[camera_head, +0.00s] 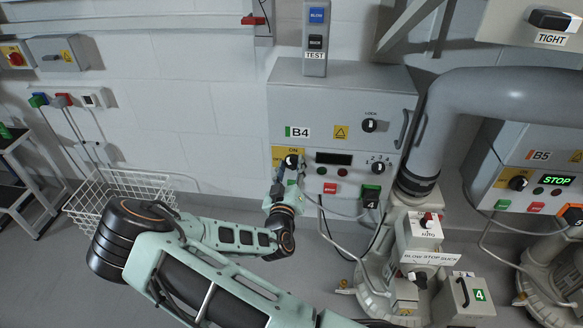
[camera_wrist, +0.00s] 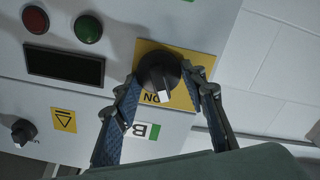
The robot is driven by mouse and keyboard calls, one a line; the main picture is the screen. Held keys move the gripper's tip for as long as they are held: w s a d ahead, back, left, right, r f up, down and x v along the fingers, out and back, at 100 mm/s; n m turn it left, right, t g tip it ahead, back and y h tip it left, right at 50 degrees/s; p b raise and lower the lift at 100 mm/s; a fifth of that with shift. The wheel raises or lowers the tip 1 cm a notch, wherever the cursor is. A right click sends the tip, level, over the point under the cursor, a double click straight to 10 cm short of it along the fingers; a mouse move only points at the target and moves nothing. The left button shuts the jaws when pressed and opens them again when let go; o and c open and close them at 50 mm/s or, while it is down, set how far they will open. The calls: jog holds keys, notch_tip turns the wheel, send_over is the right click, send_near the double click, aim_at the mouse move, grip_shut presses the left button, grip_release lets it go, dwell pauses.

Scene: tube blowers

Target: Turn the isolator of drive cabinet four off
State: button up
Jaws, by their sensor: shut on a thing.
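Drive cabinet B4 (camera_head: 340,105) is a grey box on the wall with a small green stripe by its label. Its isolator is a round black knob (camera_head: 291,160) on a yellow plate marked ON, at the cabinet's lower left. In the wrist view the picture is upside down, and the knob (camera_wrist: 160,72) has a white pointer towards the word ON. My gripper (camera_head: 288,172) reaches the knob from below left. In the wrist view my gripper (camera_wrist: 164,80) has one finger on each side of the knob and is shut on it. The OFF lettering is partly hidden.
B4 also carries a dark display (camera_head: 334,158), red and green buttons, a LOCK knob (camera_head: 369,125) and a numbered selector (camera_head: 378,167). A thick grey pipe (camera_head: 435,120) stands close on the right. Cabinet B5 (camera_head: 540,153) shows STOP. A wire basket (camera_head: 120,195) stands left.

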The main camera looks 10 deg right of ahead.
jog(key=n, duration=0.6)
jog(key=shift+a+f+b, duration=0.15)
jog(key=shift+b, duration=0.25)
jog(key=n+b, duration=0.1)
jog(key=n, duration=0.5)
jog(key=shift+f, duration=0.1)
jog(key=shift+n, duration=0.3)
jog(key=o, duration=1.1)
jog(key=shift+o, duration=0.2)
jog(key=v, duration=1.2)
